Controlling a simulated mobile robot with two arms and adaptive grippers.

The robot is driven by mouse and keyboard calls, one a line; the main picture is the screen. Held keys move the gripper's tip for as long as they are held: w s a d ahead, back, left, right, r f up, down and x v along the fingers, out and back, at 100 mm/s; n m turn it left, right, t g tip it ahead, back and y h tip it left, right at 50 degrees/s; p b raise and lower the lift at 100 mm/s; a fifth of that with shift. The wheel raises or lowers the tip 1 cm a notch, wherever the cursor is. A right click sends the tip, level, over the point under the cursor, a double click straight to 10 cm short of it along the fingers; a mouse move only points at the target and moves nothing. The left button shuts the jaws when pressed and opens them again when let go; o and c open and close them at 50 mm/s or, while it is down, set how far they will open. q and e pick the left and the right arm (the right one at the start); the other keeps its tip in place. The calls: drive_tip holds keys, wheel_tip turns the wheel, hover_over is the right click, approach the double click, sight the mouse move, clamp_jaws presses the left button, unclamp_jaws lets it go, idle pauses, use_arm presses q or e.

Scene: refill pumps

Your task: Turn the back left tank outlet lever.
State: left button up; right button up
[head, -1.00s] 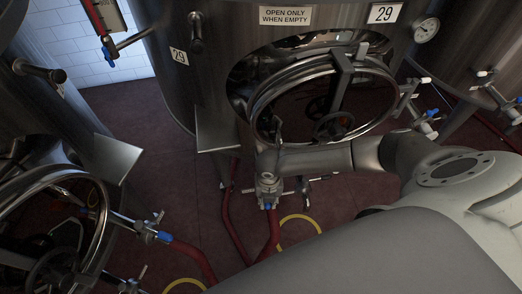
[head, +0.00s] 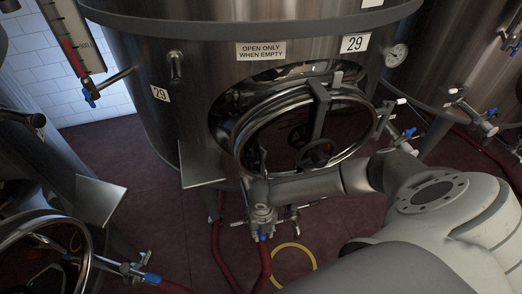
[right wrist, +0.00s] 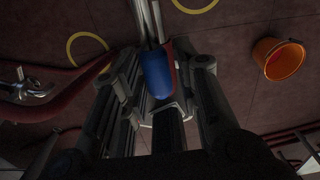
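A large steel tank labelled 29 (head: 165,120) stands in the middle of the head view. Its outlet fitting (head: 262,215) is low at the front, below the round hatch (head: 240,145), with a blue part (head: 263,237) at its lower end. My right gripper (head: 258,192) is at this outlet, at the end of the arm from the right; its fingers are hard to make out there. In the right wrist view, a blue grip (right wrist: 156,75) with a red edge lies between the fingers of my right gripper (right wrist: 163,90), which stand apart with gaps beside it. My left gripper is not in view.
Another tank (head: 40,165) stands close on the left, with a blue-ended outlet (head: 150,278) and red hose. A third tank (head: 465,70) is at the right. A red hose (head: 265,265) runs from the middle outlet. An orange bucket (right wrist: 277,58) stands on the floor.

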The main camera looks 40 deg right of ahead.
drive_tip(key=shift+o, duration=0.8)
drive_tip(key=shift+r, duration=0.1)
wheel_tip(320, 180, up, 12)
idle(0.4)
